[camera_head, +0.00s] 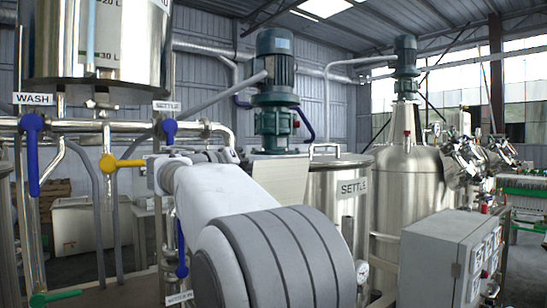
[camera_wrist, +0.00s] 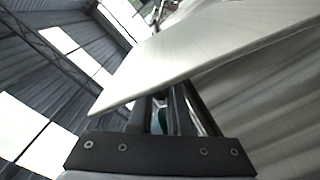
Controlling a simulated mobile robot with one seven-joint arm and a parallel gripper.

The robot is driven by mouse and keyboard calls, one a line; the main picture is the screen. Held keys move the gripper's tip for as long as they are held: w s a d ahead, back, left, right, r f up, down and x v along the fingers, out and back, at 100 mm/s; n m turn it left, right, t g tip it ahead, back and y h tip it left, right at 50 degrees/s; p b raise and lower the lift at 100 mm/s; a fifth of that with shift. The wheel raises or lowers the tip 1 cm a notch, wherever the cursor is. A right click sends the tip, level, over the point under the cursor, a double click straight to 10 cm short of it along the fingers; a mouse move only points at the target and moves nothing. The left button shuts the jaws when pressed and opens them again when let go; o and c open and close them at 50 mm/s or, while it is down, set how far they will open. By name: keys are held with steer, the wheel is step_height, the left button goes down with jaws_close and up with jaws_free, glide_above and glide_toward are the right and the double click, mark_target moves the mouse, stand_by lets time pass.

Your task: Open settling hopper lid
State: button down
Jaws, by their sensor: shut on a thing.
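The settling hopper (camera_head: 338,190) is a steel tank with a SETTLE label, right of my arm in the head view. A pale flat panel (camera_head: 282,180), which looks like its lid, stands tilted up at the hopper's left side. In the wrist view the lid (camera_wrist: 215,48) is a broad metal plate slanting across the top. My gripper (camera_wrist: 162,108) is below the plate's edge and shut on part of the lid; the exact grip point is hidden. In the head view my gripper is mostly hidden around my wrist.
A green motor (camera_head: 276,95) rises behind the lid. Pipes with a blue valve handle (camera_head: 33,150) and a yellow one (camera_head: 122,162) are at left. A grey control box (camera_head: 440,260) stands front right, and a second steel tank (camera_head: 405,190) behind.

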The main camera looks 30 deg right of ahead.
steer(key=shift+w+a+f+n, duration=0.1)
steer(key=shift+w+f+n, duration=0.4)
steer(key=shift+w+f, duration=0.05)
steer(key=c, duration=0.9)
jaws_free()
steer(key=shift+r, duration=0.2)
steer(key=a, duration=0.5)
steer(key=s+a, duration=0.1)
steer(key=a, duration=1.1)
steer(key=shift+s+a, duration=0.15)
steer(key=shift+s, duration=0.05)
